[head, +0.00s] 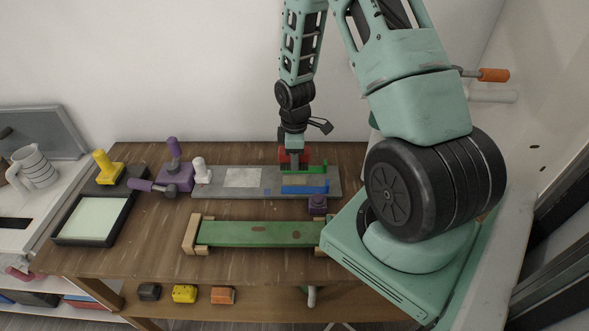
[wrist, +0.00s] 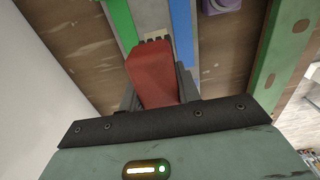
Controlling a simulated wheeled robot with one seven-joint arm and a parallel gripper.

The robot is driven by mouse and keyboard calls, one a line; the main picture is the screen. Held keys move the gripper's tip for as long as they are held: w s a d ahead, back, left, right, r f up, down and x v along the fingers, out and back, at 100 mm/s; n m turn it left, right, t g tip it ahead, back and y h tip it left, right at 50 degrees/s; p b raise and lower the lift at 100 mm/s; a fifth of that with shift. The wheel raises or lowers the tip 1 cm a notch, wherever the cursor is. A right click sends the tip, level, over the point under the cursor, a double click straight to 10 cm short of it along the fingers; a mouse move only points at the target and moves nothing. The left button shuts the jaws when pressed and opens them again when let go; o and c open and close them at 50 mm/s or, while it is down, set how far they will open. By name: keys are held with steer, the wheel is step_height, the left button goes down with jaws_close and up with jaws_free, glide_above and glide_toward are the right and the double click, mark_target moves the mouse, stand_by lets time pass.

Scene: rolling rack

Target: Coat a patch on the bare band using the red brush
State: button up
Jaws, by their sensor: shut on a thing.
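My gripper (head: 294,150) is shut on the red brush (head: 284,157), over the right part of a grey board. In the wrist view the red handle (wrist: 152,75) sits between the dark fingers (wrist: 155,92), and its pale bristles (wrist: 154,39) point away from the gripper. The bare band (head: 296,179) lies between a green strip (head: 318,168) and a blue strip (head: 306,188). In the wrist view the bristles are over the gap between the green strip (wrist: 119,20) and blue strip (wrist: 182,30). I cannot tell whether they touch the board.
The grey board (head: 217,188) carries a pale patch (head: 243,178). Purple clamps (head: 176,178) (head: 318,204) stand at its left and front right. A black tray (head: 75,237) and yellow-handled tool (head: 106,167) are at left. A green plank (head: 258,233) lies in front.

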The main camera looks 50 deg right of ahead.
mark_target(300, 180)
steer(key=shift+f, duration=0.15)
steer(key=shift+f+b, duration=1.7)
steer(key=shift+f, duration=0.55)
steer(key=shift+f+b, duration=0.45)
steer(key=shift+f, duration=0.2)
steer(key=shift+w+a, duration=0.7)
steer(key=shift+w, duration=0.05)
steer(key=shift+s+d+p, duration=0.3)
steer(key=shift+s+d, duration=0.9)
steer(key=shift+s, duration=0.1)
